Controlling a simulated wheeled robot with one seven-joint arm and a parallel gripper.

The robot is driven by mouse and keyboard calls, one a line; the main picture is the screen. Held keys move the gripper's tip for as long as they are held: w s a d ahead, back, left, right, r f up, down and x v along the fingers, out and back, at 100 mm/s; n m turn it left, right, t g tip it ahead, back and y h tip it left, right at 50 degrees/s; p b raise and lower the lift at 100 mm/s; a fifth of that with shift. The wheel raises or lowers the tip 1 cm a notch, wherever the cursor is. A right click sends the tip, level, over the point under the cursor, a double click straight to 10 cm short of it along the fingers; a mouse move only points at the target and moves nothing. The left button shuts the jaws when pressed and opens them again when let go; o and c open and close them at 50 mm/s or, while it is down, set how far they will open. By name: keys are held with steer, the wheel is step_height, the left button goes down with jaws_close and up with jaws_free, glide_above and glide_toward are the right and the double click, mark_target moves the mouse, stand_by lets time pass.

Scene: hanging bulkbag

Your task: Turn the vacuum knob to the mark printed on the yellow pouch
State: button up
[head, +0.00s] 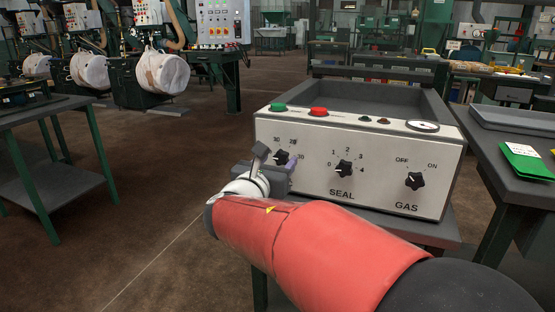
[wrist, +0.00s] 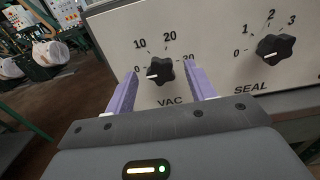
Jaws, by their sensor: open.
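The vacuum knob (wrist: 161,71) is black and lobed, above the label VAC on a pale panel. Its white pointer line faces left, toward 0 on a scale of 0, 10, 20 and 30. My gripper (wrist: 161,88) is open, its purple fingers on either side of the knob with a gap visible at each side. In the head view the knob (head: 282,157) is partly hidden behind my gripper (head: 277,160).
The machine (head: 375,150) also carries a SEAL knob (head: 344,169) close to the right, a GAS knob (head: 415,181), a green button (head: 279,107), a red button (head: 318,111) and a gauge (head: 422,126). A dark table (head: 45,185) stands at left, with open floor between.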

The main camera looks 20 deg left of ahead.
steer(key=shift+w, duration=0.5)
steer(key=shift+c, duration=0.3)
steer(key=c, duration=0.9)
